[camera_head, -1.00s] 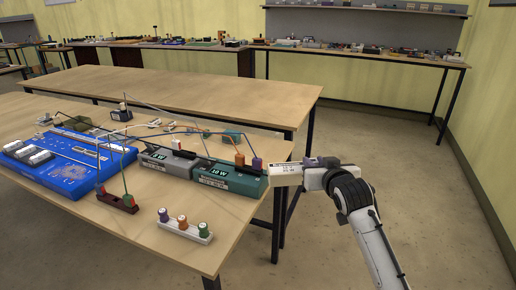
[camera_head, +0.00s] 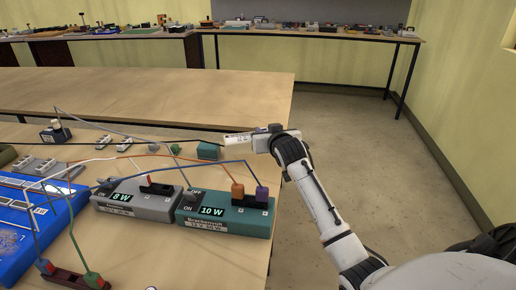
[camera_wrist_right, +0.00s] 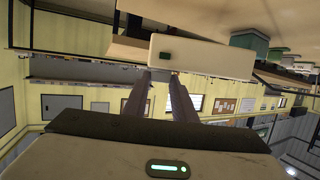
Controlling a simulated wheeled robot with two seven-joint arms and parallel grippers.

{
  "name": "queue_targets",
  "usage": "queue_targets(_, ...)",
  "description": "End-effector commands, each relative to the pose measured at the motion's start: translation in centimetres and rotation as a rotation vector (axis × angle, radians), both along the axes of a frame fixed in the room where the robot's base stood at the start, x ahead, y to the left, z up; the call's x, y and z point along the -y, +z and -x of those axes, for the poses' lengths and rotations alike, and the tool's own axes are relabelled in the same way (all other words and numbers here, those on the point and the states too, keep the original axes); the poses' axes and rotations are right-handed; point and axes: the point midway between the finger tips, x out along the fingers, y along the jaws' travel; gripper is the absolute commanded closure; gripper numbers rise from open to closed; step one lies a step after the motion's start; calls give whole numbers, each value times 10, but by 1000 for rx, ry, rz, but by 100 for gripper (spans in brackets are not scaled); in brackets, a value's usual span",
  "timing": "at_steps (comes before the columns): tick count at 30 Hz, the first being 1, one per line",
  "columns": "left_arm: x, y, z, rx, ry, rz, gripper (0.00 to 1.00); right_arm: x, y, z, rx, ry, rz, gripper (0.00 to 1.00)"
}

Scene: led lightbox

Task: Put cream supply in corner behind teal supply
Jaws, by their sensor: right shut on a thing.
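The teal supply (camera_head: 225,222) sits on the near table by its right edge, its display reading 10 W, with an orange and a purple plug on top. My right gripper (camera_head: 266,138) is shut on the cream supply (camera_head: 238,140), a pale box with a small label. It is held beyond the teal supply, around the table's back right corner. In the right wrist view the cream supply (camera_wrist_right: 205,57) lies across the fingertips (camera_wrist_right: 160,76). I cannot tell whether it touches the table. My left gripper is out of view.
A grey supply (camera_head: 135,206) stands left of the teal one, with cables arching over both. A small teal block (camera_head: 208,151) is close to the cream supply. A blue board (camera_head: 25,235) is at left. Floor is clear at right.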

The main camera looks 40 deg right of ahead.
Motion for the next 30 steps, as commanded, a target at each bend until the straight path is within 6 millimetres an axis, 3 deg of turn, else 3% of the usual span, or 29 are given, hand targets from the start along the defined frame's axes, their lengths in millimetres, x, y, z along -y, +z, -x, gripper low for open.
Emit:
queue_targets(8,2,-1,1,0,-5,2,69,0,-22,-1,8,1,0,100)
queue_targets(14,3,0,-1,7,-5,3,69,0,-48,-1,7,1,1,100)
queue_targets(22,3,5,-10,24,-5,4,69,0,-50,-1,9,1,2,100)
queue_targets(23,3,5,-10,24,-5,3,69,-1,-53,0,2,1,1,71)
queue_targets(24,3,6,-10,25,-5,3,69,-1,-53,0,2,1,1,64)
queue_targets(26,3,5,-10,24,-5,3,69,-1,-53,0,2,1,1,57)
queue_targets(30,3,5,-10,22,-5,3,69,-1,-52,0,2,1,1,57)
